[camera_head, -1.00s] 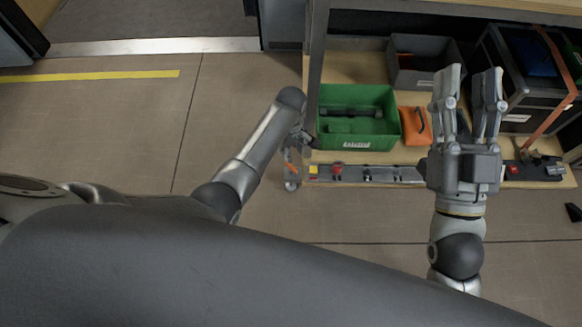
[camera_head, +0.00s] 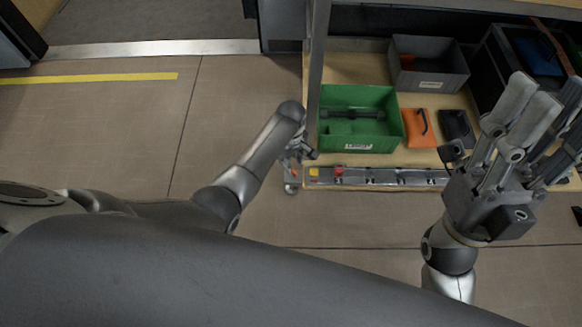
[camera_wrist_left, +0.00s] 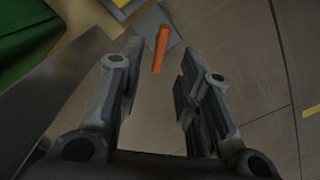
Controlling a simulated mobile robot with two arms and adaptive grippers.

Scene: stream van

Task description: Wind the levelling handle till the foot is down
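A slim orange bar, likely the levelling handle (camera_wrist_left: 161,49), shows in the left wrist view just beyond my left fingertips. It stands between their lines, apart from both fingers as far as I can tell. My left gripper (camera_wrist_left: 160,75) is open and empty. My right gripper (camera_head: 548,103) is open and empty at the right.
A green crate (camera_head: 394,141), an orange pouch (camera_head: 415,127) and a grey bin (camera_head: 455,80) are on the wooden shelf (camera_head: 350,68). A metal post (camera_head: 317,60) rises close to my left gripper. A rail (camera_head: 380,178) runs along the shelf's front. Floor to the left is clear.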

